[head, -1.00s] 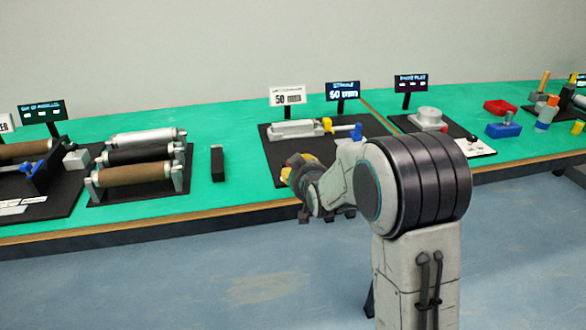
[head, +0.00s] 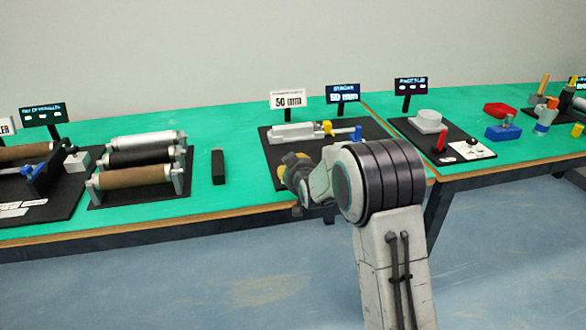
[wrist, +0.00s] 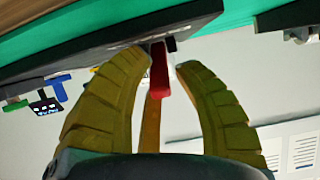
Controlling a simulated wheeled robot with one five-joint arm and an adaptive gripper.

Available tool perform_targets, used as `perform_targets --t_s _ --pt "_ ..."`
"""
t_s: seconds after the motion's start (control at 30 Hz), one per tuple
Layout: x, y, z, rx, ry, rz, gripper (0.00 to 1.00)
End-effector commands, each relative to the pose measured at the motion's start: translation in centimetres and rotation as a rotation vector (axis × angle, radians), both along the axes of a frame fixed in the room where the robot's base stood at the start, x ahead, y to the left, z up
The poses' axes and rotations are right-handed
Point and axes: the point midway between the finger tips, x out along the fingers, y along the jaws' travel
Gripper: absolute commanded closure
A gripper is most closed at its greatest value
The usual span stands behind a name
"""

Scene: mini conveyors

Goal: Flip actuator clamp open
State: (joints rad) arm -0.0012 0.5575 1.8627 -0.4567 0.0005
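The actuator, a pale silver cylinder (head: 292,133), lies on a black board (head: 274,150) in the middle of the table. A yellow part (head: 328,128) sits at its right end, with a blue part (head: 358,133) on a thin rod beyond. My gripper (head: 291,164) is at the board's front edge, partly hidden by my arm. In the wrist view, its two yellow fingers (wrist: 167,62) are open and apart. A red bar (wrist: 159,78) shows in the gap between them, with an orange strip (wrist: 152,122) below. I cannot tell whether the fingers touch the red bar.
A board with a red post (head: 441,141) and pale round part (head: 429,119) stands right. Left are a roller rack (head: 138,178) and small black block (head: 218,166). Signs (head: 343,94) stand behind. Bare green table (head: 236,150) lies left of the actuator board.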

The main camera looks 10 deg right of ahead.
Motion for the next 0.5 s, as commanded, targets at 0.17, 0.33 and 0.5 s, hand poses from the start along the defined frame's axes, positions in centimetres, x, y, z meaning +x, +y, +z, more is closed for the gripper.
perform_targets --t_s 0.17,0.33,0.5 --pt "-0.02 0.0 0.01 0.0 0.0 0.0 0.83" --pt "-0.02 0.0 0.02 0.0 0.0 0.0 0.98" --pt "-0.03 0.01 0.04 0.0 -0.001 0.0 1.0"
